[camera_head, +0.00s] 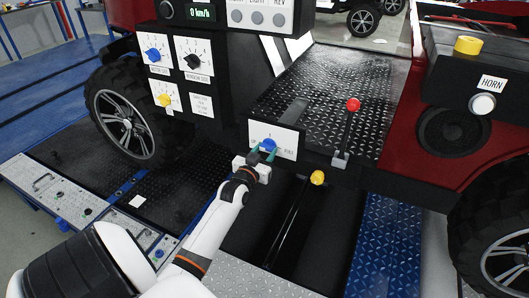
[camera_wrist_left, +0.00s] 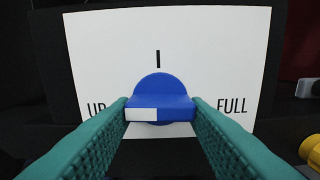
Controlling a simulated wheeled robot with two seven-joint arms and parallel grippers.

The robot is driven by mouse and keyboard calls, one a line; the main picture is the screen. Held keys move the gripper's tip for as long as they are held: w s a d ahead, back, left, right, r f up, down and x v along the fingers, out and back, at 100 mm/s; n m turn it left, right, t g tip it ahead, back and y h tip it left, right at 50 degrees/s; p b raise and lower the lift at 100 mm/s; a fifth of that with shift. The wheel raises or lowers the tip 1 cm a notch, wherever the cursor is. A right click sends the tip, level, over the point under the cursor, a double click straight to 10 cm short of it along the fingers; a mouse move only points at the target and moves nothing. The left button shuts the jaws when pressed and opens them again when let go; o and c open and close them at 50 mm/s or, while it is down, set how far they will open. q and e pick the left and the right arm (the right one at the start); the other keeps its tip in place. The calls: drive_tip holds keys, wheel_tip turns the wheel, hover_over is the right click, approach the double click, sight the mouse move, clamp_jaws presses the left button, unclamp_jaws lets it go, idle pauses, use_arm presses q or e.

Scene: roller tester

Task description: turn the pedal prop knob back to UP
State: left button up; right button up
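In the left wrist view the knob (camera_wrist_left: 158,98) has a horizontal bar, and the bar's left half is white, toward the UP label at lower left. FULL is printed at right, and a black tick stands above the knob. My left gripper (camera_head: 262,153) is at the knob. Its teal fingers (camera_wrist_left: 160,112) lie against the two ends of the bar, with no clear gap. My right gripper is out of view.
A red-topped lever (camera_head: 352,105) and a yellow knob (camera_head: 318,177) stand right of the plate. A panel with blue, black and yellow knobs (camera_head: 193,60) is at upper left. A horn box (camera_head: 483,85) is at right. A dark open pit (camera_head: 290,220) lies below.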

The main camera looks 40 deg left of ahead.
use_arm(q)
drive_tip(key=c, duration=0.4)
drive_tip(key=shift+r+n+p, duration=0.2)
drive_tip(key=shift+n+p, duration=0.55)
drive_tip(key=shift+n, duration=0.05)
drive_tip(key=shift+d+f+n, duration=0.1)
drive_tip(key=shift+f+n, duration=0.05)
drive_tip(key=shift+n, duration=0.35)
drive_tip(key=o, duration=1)
drive_tip(key=v, duration=1.2)
